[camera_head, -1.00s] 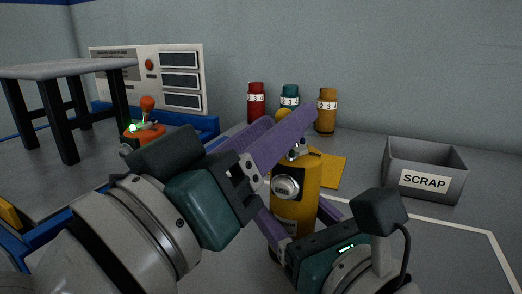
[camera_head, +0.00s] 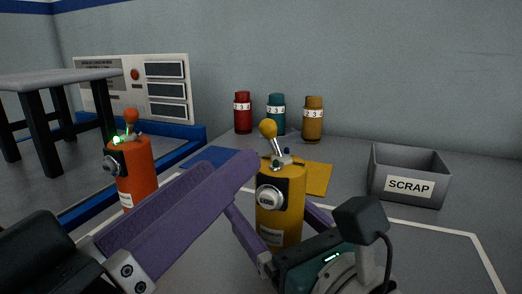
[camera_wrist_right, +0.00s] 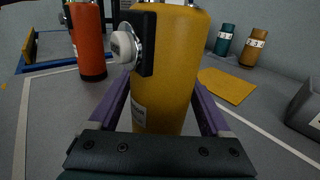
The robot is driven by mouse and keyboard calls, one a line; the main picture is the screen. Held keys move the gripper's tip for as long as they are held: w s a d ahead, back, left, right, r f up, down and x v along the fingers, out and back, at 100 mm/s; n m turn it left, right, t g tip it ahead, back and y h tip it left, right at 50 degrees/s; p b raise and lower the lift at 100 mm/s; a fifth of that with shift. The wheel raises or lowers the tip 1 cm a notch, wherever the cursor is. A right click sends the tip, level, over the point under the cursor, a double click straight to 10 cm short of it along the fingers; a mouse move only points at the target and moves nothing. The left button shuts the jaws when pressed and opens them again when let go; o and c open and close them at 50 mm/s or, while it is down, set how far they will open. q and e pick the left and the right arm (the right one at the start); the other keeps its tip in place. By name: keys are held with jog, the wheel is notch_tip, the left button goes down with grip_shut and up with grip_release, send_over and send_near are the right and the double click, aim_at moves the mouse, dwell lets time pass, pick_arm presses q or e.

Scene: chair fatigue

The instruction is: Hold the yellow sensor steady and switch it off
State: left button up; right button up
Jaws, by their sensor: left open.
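The yellow sensor (camera_head: 291,205) stands upright on the table, with a round grey dial on its front. A metal lever with a yellow ball (camera_head: 268,128) rises from its top, leaning left. The sensor also fills the middle of the right wrist view (camera_wrist_right: 176,75), where its top is cut off. My right gripper (camera_head: 281,222) has one finger on each side of the sensor's body and appears shut on it.
An orange sensor (camera_head: 138,175) with a lit green lamp stands at the left. Red (camera_head: 243,113), teal (camera_head: 276,114) and ochre (camera_head: 313,120) numbered cylinders stand at the back. A grey SCRAP bin (camera_head: 407,187) is at the right. A raised grey stand (camera_head: 50,80) is far left.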

jog(key=shift+o, duration=1.1)
jog(key=shift+s, duration=0.1)
